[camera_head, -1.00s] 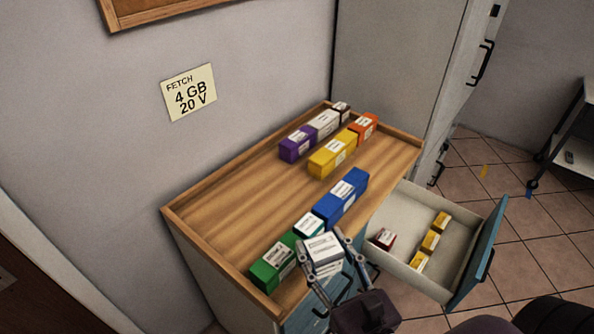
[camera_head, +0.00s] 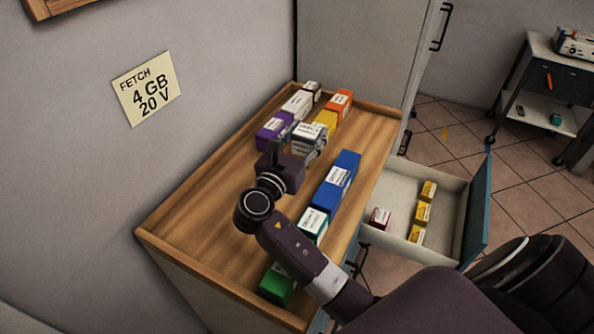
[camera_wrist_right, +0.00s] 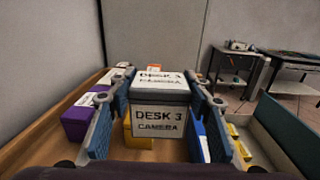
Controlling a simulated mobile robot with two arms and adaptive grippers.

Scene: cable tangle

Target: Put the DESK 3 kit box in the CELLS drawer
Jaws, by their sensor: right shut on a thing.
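The DESK 3 kit box, a grey box with white labels reading "DESK 3 CAMERA" (camera_wrist_right: 160,118), is between the two fingers of my right gripper (camera_wrist_right: 161,92). In the head view the box (camera_head: 309,135) is over the dresser top, near the yellow box. My right gripper (camera_head: 304,150) is shut on it, its fingers partly hidden by the wrist. An open drawer (camera_head: 400,190) juts out at the right of the dresser, with a dark red box (camera_head: 379,218) and several yellow boxes (camera_head: 423,212) inside. Its label is not visible, so I cannot confirm it is CELLS. My left gripper is not in view.
The wooden dresser top (camera_head: 205,220) has a raised rim. Purple (camera_head: 273,131), white (camera_head: 297,103), orange (camera_head: 340,101) and yellow (camera_head: 326,120) boxes stand at the back. Blue (camera_head: 337,182), teal-green (camera_head: 313,224) and green (camera_head: 276,285) boxes line the drawer side. The left part is clear.

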